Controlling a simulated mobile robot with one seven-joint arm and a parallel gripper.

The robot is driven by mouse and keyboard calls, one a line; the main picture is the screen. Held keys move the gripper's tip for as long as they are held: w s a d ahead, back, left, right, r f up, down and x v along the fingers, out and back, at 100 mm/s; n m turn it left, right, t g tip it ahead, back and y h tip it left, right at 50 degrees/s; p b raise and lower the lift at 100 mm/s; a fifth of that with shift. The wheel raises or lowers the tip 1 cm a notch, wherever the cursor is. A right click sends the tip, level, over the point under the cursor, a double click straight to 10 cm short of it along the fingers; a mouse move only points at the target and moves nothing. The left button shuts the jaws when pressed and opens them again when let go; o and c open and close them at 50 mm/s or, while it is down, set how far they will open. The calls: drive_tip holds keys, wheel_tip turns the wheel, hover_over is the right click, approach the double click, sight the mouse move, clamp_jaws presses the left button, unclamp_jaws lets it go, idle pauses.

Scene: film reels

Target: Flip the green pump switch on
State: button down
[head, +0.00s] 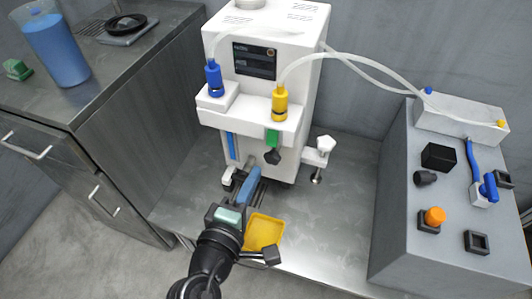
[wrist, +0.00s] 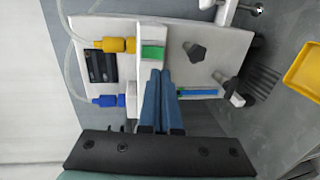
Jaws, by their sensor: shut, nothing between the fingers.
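The green switch (head: 272,137) is on the front of the white machine (head: 298,85), just below the yellow-capped fitting (head: 280,104). In the wrist view the green switch (wrist: 152,53) lies just beyond my fingertips, beside the yellow fitting (wrist: 115,45). My gripper (head: 256,170) is shut and empty, with its blue fingers pointing at the machine's front, below the switch in the head view. In the wrist view the closed fingers (wrist: 160,72) end close to the green switch; whether they touch it I cannot tell. The switch's on or off position is not clear.
A black knob (head: 272,156) sits just below the green switch. A blue strip (head: 232,146) and a blue fitting (head: 213,78) are to the left. A yellow tray (head: 264,232) lies beside my gripper. A grey control box (head: 400,215) stands at right. Bare metal counter lies between.

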sight(271, 145)
drive_tip(key=b+x, duration=0.1)
drive_tip(key=x, duration=0.7)
drive_tip(key=shift+w+t+b, duration=0.15)
drive_tip(key=shift+t+b, duration=0.15)
drive_tip(key=shift+b, duration=0.95)
drive_tip(key=shift+f, duration=0.1)
drive_tip(key=shift+f, duration=0.1)
